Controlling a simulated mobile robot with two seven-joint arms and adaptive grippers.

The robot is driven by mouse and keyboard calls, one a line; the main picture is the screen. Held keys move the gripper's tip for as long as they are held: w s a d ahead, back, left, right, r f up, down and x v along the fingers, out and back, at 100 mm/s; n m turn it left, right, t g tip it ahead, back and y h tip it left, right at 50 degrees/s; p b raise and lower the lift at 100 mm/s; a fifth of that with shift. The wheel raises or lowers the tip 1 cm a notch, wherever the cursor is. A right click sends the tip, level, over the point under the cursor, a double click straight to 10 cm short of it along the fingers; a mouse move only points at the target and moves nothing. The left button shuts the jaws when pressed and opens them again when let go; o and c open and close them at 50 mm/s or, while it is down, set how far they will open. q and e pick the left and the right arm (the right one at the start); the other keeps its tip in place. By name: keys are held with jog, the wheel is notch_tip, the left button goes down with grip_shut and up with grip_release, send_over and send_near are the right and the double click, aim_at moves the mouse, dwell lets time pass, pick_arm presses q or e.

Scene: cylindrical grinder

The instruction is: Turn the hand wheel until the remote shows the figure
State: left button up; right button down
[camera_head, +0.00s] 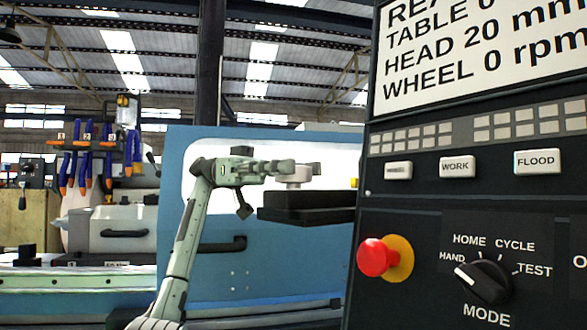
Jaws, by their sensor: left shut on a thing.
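My left gripper (298,168) reaches in from the left above a black shelf-like block (318,208) in front of the blue machine. It is shut on a small pale round piece (298,183) at the top of that block. The fingers hide much of this piece, and I cannot tell whether it is the hand wheel. No remote can be clearly made out. The display (480,40) at the upper right reads TABLE 0, HEAD 20 mm and WHEEL 0 rpm, and its top is cut off. My right gripper is not in view.
The dark control panel (400,215) fills the right side, close by. It carries a red stop button (378,257), a mode knob (484,281) and WORK (457,166) and FLOOD (537,161) buttons. The blue machine guard (285,265) has a black handle (222,245).

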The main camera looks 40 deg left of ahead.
pick_arm(q)
jog(key=shift+m+g, duration=0.4)
jog(key=shift+g, duration=0.3)
jog(key=o, duration=1.2)
jog(key=shift+c, duration=0.2)
jog(key=shift+r, duration=5)
jog(key=shift+f, duration=0.1)
notch_tip(320, 180, down, 10)
jog(key=shift+f, duration=0.1)
jog(key=shift+n+t, duration=0.3)
jog(key=shift+t, duration=0.2)
jog(key=shift+r+g, duration=0.25)
jog(key=shift+g, duration=0.25)
